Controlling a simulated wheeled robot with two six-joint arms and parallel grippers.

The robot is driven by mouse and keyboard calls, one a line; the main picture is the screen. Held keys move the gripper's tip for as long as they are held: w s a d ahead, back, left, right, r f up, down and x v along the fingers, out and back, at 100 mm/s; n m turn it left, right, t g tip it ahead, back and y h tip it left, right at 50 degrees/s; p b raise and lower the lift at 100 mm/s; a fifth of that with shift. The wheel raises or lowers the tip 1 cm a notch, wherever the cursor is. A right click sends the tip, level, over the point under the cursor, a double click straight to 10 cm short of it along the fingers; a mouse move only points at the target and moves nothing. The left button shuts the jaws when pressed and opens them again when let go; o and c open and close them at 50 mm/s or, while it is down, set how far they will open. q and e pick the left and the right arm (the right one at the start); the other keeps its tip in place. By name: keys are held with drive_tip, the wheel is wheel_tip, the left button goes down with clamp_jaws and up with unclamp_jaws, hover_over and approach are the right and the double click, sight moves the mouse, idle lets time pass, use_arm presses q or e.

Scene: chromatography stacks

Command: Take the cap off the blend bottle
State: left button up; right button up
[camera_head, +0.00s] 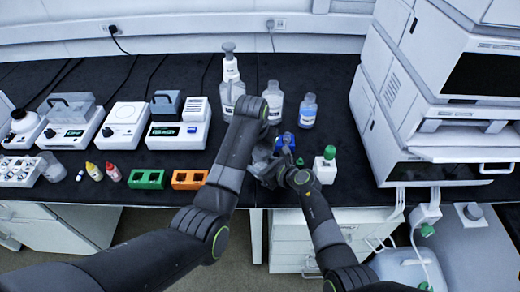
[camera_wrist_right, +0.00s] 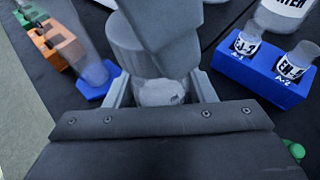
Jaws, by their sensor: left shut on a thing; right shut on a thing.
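The blend bottle (camera_wrist_right: 160,93), a small pale bottle with a partly visible label, is between the two fingers of my right gripper (camera_wrist_right: 162,98) in the right wrist view. My right gripper is shut on its body. My left gripper (camera_wrist_right: 158,35) comes down over the bottle's top and is shut there. The cap is hidden behind it, so I cannot tell whether the cap is still seated on the neck. In the head view both grippers meet in front of the blue rack, and the bottle is mostly hidden between them.
The blue rack (camera_wrist_right: 250,76) with two labelled vials is close by. A green-capped bottle (camera_head: 325,166) stands to the right. Clear bottles (camera_head: 273,101) stand behind. Orange (camera_head: 188,180) and green (camera_head: 146,179) racks are left, near the bench's front edge. Stacked instruments (camera_head: 425,150) fill the right.

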use_arm(q)
drive_tip(key=shift+r, duration=0.2)
drive_tip(key=shift+r, duration=2)
use_arm(e)
drive_tip(key=o, duration=1.4)
drive_tip(key=shift+o, duration=0.2)
